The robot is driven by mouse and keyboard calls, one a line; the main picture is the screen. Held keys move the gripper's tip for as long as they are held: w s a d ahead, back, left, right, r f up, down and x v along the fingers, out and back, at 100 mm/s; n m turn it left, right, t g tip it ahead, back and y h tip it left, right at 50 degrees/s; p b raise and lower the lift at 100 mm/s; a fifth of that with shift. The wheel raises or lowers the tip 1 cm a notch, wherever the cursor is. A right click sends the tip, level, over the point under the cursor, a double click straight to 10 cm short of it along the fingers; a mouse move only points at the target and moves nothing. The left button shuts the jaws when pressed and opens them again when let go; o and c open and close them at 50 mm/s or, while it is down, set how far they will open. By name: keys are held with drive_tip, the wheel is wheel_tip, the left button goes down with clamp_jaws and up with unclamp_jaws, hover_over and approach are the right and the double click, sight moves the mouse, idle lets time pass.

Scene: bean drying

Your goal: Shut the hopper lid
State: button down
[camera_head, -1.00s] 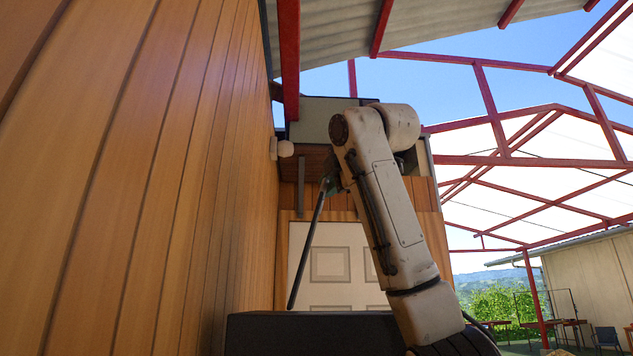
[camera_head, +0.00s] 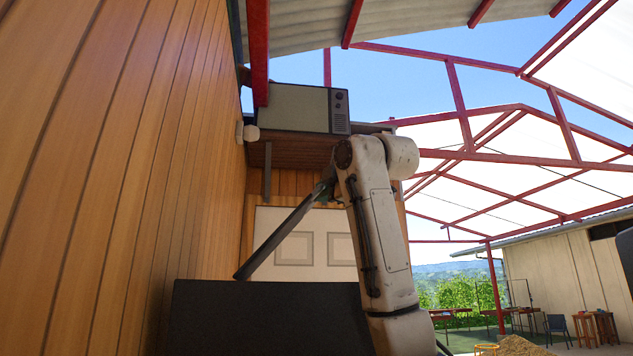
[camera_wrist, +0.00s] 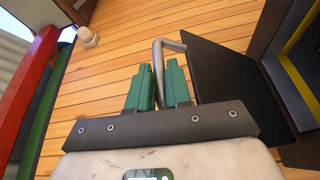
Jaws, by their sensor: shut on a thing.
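The hopper lid is a flat dark panel (camera_head: 278,238), seen nearly edge-on in the head view. It is tilted, with its lower left end just above the dark hopper (camera_head: 265,312) and its upper right end raised. In the wrist view the lid (camera_wrist: 228,85) is right of my gripper (camera_wrist: 158,72), with a bent grey metal handle (camera_wrist: 168,45) on it. My green fingers are close around the handle's near part, which they partly hide. My gripper (camera_head: 328,190) is partly hidden by my arm in the head view. A dark opening with a yellow inner edge (camera_wrist: 300,45) shows beyond the lid.
A plank wall (camera_head: 110,150) stands close on the left. A shelf (camera_head: 300,150) carries a television-like box (camera_head: 300,108) above the lid. A white door (camera_head: 305,245) is behind. Red posts and beams, stools (camera_head: 595,325) and open ground lie to the right.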

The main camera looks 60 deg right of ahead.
drive_tip(key=s+d+f+m+h+b, duration=0.1)
drive_tip(key=s+d+f+m+b, duration=0.1)
drive_tip(key=f+b, duration=0.3)
drive_tip(key=s+d+f+m+t+h+b, duration=0.1)
drive_tip(key=s+f+m+b, duration=0.3)
drive_tip(key=f, duration=0.4)
drive_tip(key=shift+d+f+m+b, duration=0.4)
drive_tip(key=shift+d+m+b, duration=0.15)
drive_tip(key=shift+d+m, duration=0.2)
drive_tip(key=c, duration=1.1)
unclamp_jaws()
drive_tip(key=shift+w, duration=0.1)
drive_tip(key=shift+h, duration=0.4)
drive_tip(key=b+v, duration=0.2)
drive_tip(key=v, duration=0.9)
drive_tip(key=shift+d+r+b, duration=0.1)
drive_tip(key=shift+d+b, duration=0.1)
drive_tip(key=shift+b, duration=0.15)
